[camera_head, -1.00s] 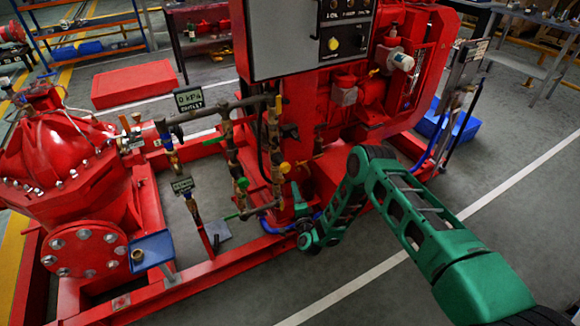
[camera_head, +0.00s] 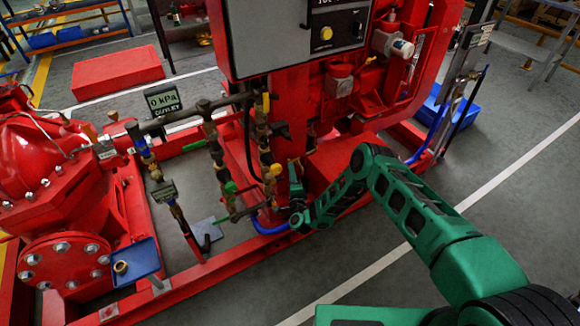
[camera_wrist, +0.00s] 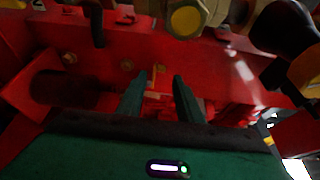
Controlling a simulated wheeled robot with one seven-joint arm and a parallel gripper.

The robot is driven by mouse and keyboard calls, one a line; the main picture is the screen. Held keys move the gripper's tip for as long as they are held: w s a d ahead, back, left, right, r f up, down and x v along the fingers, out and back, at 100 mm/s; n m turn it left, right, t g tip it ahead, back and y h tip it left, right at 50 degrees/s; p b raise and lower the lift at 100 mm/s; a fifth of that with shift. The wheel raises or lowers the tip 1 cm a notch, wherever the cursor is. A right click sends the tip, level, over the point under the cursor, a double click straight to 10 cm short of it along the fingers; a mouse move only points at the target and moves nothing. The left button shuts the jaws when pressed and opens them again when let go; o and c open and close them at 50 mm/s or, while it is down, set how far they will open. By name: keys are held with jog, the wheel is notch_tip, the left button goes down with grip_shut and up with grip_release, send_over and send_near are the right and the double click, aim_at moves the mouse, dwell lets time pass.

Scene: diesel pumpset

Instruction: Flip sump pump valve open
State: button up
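Which valve is the sump pump valve is not marked clearly. In the head view the brass pipework carries a yellow handle (camera_head: 275,170) low on the right-hand pipe, another yellow handle (camera_head: 266,102) higher up, and a green handle (camera_head: 230,187) on the left-hand pipe. My gripper (camera_head: 295,168) is just right of the lower yellow handle, seemingly apart from it. In the wrist view my gripper (camera_wrist: 160,78) has its two green fingers apart, with red metal beyond and no object clearly held. A yellow round-faced fitting (camera_wrist: 187,18) is above the fingers.
A red frame rail (camera_head: 225,258) runs along the front, with a blue hose (camera_head: 270,228) near my wrist. The control box (camera_head: 290,35) overhangs above. In the wrist view a dark rounded part (camera_wrist: 285,30) is close at right. Open floor (camera_head: 490,190) is at right.

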jog(key=shift+w+a, duration=0.2)
jog(key=shift+w, duration=0.6)
jog(key=shift+w+a, duration=0.2)
jog(key=shift+w, duration=0.6)
jog(key=shift+w+a, duration=0.2)
jog(key=shift+w, duration=0.6)
grip_shut()
